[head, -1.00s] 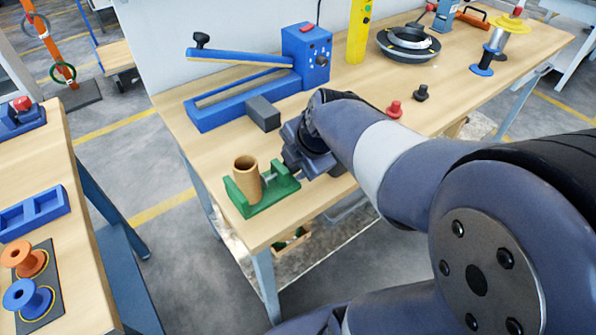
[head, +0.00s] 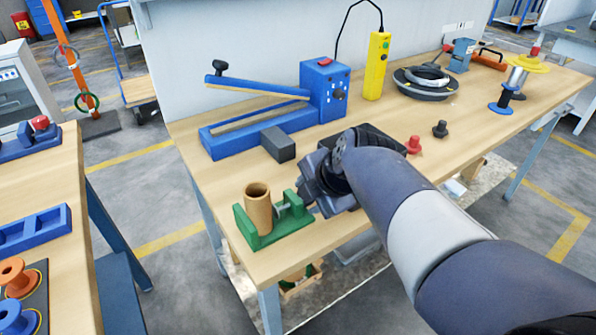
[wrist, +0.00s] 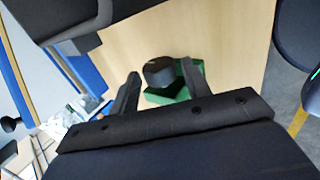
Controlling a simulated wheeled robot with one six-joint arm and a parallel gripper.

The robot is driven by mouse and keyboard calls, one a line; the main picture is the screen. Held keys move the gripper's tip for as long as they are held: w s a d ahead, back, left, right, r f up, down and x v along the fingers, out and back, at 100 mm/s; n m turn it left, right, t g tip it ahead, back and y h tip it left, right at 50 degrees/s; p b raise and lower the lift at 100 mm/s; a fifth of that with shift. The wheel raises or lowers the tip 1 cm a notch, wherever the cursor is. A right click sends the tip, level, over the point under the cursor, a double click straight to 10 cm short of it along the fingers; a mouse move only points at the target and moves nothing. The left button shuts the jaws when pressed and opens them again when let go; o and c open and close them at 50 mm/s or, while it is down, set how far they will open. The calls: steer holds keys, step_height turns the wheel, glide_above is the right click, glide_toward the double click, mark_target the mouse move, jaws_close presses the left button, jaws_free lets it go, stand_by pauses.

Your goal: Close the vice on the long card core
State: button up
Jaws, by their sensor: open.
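The green vice (head: 268,238) stands at the near left corner of the wooden bench. The tan card core (head: 257,212) stands upright between its jaws; I cannot tell whether both jaws touch it. The vice's screw side faces my gripper (head: 308,193), which is just to the right of the vice. In the wrist view, the dark round knob (wrist: 158,71) of the vice lies between the spread fingers of my gripper (wrist: 158,85), with a gap on each side. The green vice (wrist: 168,96) shows behind the knob. The card core is hidden in the wrist view.
A grey block (head: 278,144) and a blue lever tool (head: 262,117) sit behind the vice. A red knob-shaped piece (head: 413,145) and a black one (head: 440,129) stand right of my arm. The bench's front edge is close to the vice. A second bench (head: 60,185) is at the left.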

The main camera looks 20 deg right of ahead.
steer(key=c, duration=0.6)
steer(key=p, duration=0.2)
steer(key=shift+r+g+p, duration=0.35)
steer(key=shift+r+g, duration=0.05)
steer(key=g+p, duration=0.1)
steer(key=p, duration=0.1)
steer(key=g+h+p, duration=0.1)
steer(key=p, duration=0.1)
steer(key=shift+w+a+p, duration=0.15)
steer(key=shift+w+p, duration=0.15)
steer(key=shift+p, duration=0.05)
steer(key=shift+f+g+p, duration=0.2)
steer(key=shift+g+p, duration=0.1)
steer(key=shift+p, duration=0.1)
